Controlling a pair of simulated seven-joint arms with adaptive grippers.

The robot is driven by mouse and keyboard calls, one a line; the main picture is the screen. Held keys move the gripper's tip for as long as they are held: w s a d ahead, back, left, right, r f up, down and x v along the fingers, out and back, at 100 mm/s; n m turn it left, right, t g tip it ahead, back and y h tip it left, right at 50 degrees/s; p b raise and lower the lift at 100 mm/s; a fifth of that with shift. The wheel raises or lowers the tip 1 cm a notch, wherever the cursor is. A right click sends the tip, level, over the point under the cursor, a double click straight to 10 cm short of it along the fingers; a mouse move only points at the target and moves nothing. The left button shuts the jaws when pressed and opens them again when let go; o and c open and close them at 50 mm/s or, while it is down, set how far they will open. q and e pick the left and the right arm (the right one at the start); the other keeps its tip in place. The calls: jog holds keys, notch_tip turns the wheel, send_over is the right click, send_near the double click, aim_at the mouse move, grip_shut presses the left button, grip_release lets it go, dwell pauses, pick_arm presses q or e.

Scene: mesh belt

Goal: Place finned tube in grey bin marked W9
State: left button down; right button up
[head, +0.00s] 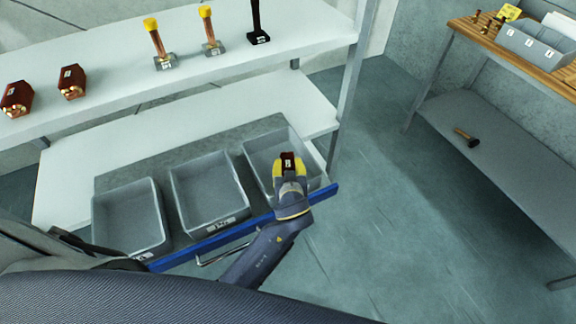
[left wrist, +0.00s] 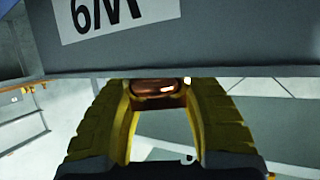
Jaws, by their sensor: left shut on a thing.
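My left gripper (head: 289,166) is shut on a dark red finned tube (head: 288,161) with a small label. In the left wrist view the yellow fingers (left wrist: 160,105) close around its coppery end (left wrist: 155,87). In the head view the tube appears over the opening of the right-hand grey bin (head: 260,151); its exact height is unclear. In the left wrist view a grey bin wall (left wrist: 215,45) close to the fingers bears an upside-down W9 label (left wrist: 118,15). In the head view my arm covers part of the right-hand bin's front. My right gripper is not in view.
Two more grey bins, the middle one (head: 222,219) and the left one (head: 127,249), stand empty behind a blue rail (head: 225,232). The upper shelf (head: 110,97) holds two dark red tubes (head: 71,82), two yellow-capped parts (head: 157,45) and a black part (head: 257,30).

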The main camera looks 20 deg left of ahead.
pick_arm(q)
jog(key=shift+f, duration=0.1)
jog(key=c, duration=1)
grip_release()
jog(key=shift+o, duration=0.2)
jog(key=shift+s+r, duration=0.15)
jog(key=shift+r, duration=0.1)
jog(key=shift+v, duration=3.65)
